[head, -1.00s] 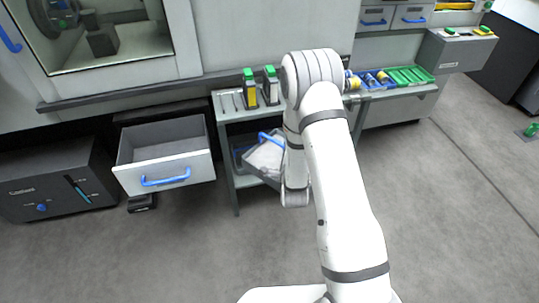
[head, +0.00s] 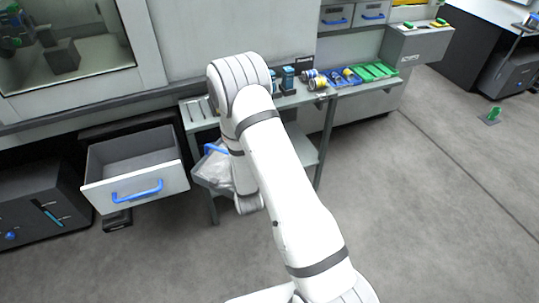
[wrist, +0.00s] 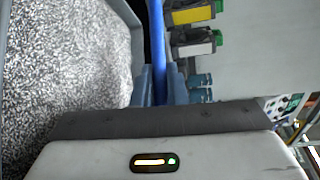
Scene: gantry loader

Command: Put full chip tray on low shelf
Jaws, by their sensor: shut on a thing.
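The full chip tray is a grey bin heaped with silvery chips, with a blue handle. In the head view the tray (head: 208,178) is at the left front of the workbench, partly hidden by my arm and tilted. In the wrist view the chips fill the left side, beside the tray's grey wall (wrist: 138,30). My gripper (wrist: 159,86) is shut on the blue handle (wrist: 157,40). In the head view the gripper is hidden behind my arm. The low shelf (head: 306,146) is the grey board under the bench top; its left part is hidden by my arm and the tray.
An open, empty drawer (head: 135,170) sticks out close left of the tray. The bench legs (head: 328,145) flank the low shelf.

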